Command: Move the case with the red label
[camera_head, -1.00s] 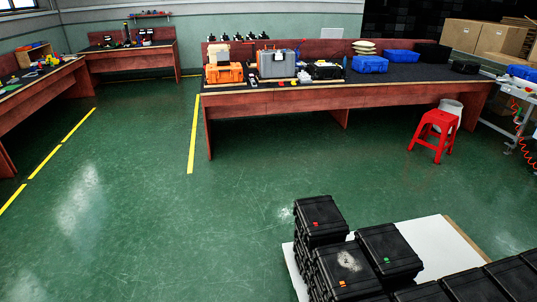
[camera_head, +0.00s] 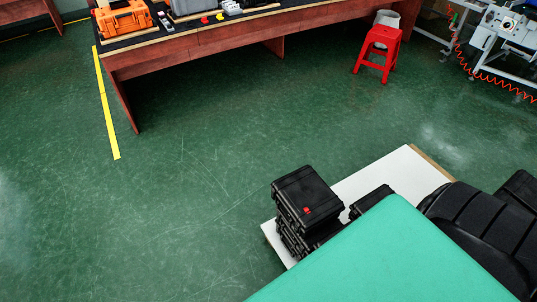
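The black case with the red label (camera_head: 304,194) is on top of a stack of black cases at the lower middle. The stack stands on a white board (camera_head: 372,181) on the floor. Its right side is partly hidden by a flat green surface (camera_head: 390,262) in the foreground. Another black case (camera_head: 372,200) shows just to its right, mostly hidden. Neither of my grippers is in view.
A dark ribbed black shape (camera_head: 478,235) fills the lower right; I cannot tell what it is. A red stool (camera_head: 380,48) stands by a long workbench (camera_head: 200,50) with an orange case (camera_head: 122,17). The green floor between is open.

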